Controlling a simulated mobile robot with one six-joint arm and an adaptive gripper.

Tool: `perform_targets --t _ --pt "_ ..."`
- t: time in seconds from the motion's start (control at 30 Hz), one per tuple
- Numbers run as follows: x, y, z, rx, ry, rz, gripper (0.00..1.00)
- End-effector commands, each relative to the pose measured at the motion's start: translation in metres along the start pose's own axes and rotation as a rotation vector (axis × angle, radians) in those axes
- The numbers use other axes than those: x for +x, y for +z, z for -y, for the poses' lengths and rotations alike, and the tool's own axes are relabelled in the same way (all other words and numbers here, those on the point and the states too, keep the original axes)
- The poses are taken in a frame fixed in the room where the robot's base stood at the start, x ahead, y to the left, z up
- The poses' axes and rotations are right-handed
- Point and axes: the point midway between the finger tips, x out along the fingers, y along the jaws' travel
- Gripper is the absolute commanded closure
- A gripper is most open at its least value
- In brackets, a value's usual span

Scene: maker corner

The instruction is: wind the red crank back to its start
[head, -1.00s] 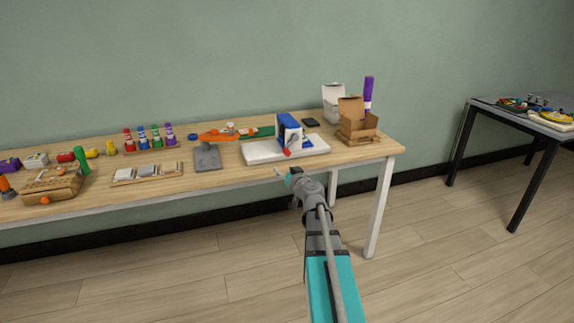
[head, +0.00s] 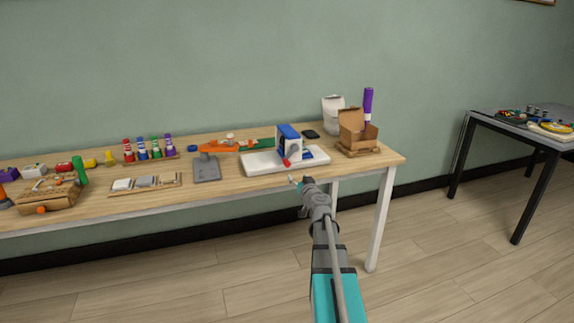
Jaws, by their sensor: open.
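The red crank (head: 286,163) shows as a small red knob on the front of a blue and white device (head: 288,143). The device stands on a white base plate (head: 258,163) near the right end of the wooden table. My gripper (head: 295,183) is open and empty. In the picture it is just below and slightly right of the red knob, at the table's front edge, apart from the crank. The crank's arm is too small to make out clearly.
A cardboard box (head: 357,133) with a purple marker stands right of the device. Bottles, trays and small parts fill the table's left (head: 200,188). A second table (head: 492,122) stands far right.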

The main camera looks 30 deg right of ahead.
Motion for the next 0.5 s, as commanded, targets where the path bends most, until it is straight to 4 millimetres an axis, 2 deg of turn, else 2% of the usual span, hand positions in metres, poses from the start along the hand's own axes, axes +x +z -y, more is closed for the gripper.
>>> perform_targets --t 0.5 --pt "0.078 0.000 -0.001 0.000 -0.001 0.000 0.29"
